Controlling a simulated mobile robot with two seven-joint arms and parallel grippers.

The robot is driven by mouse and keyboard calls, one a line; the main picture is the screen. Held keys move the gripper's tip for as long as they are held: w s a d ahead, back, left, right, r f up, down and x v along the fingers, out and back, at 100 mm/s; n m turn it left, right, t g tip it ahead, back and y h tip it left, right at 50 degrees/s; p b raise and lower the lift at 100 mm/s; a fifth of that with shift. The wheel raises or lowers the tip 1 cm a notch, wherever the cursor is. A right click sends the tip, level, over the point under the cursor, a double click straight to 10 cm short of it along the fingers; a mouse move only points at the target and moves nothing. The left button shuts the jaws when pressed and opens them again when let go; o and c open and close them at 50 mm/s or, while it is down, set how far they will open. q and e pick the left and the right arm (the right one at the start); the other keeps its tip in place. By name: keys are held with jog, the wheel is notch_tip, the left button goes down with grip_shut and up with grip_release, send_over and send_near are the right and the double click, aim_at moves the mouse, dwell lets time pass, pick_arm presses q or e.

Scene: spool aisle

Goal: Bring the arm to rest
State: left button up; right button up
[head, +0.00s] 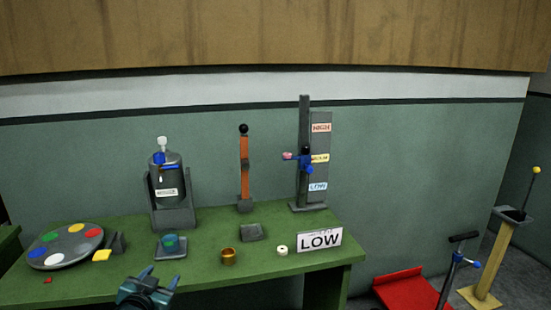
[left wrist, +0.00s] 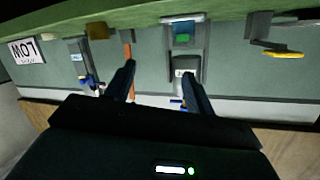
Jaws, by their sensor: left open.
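My left gripper (head: 161,276) is at the front edge of the green table (head: 205,285), in front of the dispenser stand. Its two fingers are apart and nothing shows between them. In the left wrist view the open left gripper (left wrist: 158,68) points toward the table things, which appear upside down. No fingertip clearly touches anything. My right gripper is in neither view.
Nearby are a colour disc (head: 66,247), an orange lever (head: 244,155), a brass cup (head: 228,257), a level post (head: 304,130) and a LOW sign (head: 320,239). A red platform (head: 405,290) lies right.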

pick_arm(q)
jog(key=s+d+f+g+h, duration=0.1)
jog(key=s+d+f, duration=0.3)
jog(key=s, duration=0.6)
jog(key=s+d+f+g+h, duration=0.1)
jog(key=s+d+f, duration=0.4)
jog(key=s, duration=0.5)
jog(key=s+d+f+g+h, duration=0.1)
jog(key=s+d+f, duration=0.3)
jog(key=s, duration=0.7)
jog(key=shift+d+f+n+g, duration=0.15)
jog(key=shift+d+n+g, duration=0.15)
jog(key=shift+d+g, duration=0.45)
jog(key=shift+a, duration=0.2)
